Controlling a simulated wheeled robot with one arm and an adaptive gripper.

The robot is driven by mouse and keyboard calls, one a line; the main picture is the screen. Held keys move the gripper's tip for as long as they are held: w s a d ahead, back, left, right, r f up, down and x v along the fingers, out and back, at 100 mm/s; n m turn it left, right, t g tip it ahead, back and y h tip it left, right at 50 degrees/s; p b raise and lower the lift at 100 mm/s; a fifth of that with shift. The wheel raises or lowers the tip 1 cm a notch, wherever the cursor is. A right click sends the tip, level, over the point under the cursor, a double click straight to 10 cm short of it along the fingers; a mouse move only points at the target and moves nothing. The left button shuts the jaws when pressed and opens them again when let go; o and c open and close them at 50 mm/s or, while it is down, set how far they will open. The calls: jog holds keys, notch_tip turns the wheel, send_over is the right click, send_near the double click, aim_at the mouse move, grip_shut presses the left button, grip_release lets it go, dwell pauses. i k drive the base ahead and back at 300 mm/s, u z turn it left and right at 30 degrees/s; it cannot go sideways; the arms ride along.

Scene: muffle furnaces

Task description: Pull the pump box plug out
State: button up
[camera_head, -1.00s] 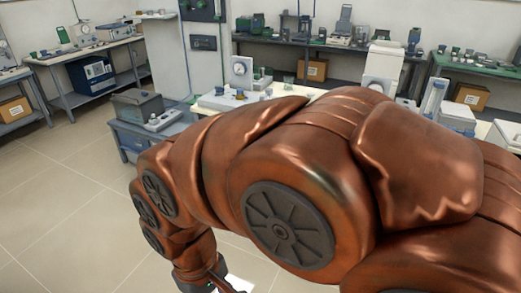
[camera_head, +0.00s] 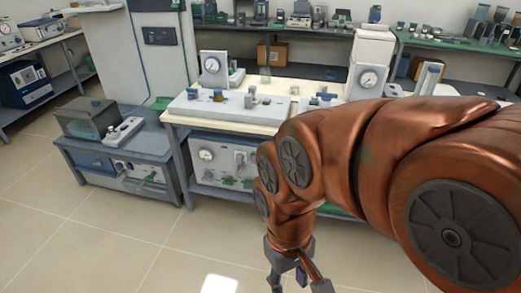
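My gripper (camera_head: 294,283) hangs at the bottom of the head view, below my copper-coloured arm. Its fingers spread apart, with the tips cut off by the frame edge, and I see nothing held. A grey box with a round gauge and small fittings (camera_head: 222,160) sits under the middle bench, beyond my gripper. A low blue-grey cabinet (camera_head: 110,163) to its left has a front panel with small fittings. I cannot tell which of these is the pump box, and no plug can be made out. My gripper is apart from both.
The middle bench (camera_head: 185,122) carries a long pale device (camera_head: 235,108) and gauge units (camera_head: 213,68). A dark box (camera_head: 92,120) stands on the low cabinet. Tiled floor (camera_head: 120,235) is clear at the front left. My arm hides the bench's right side.

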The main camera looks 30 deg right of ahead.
aim_at(239, 157)
jog(key=z, duration=0.1)
jog(key=i, duration=0.75)
jog(key=u, duration=0.6)
jog(key=i, duration=0.55)
jog(key=u, duration=0.5)
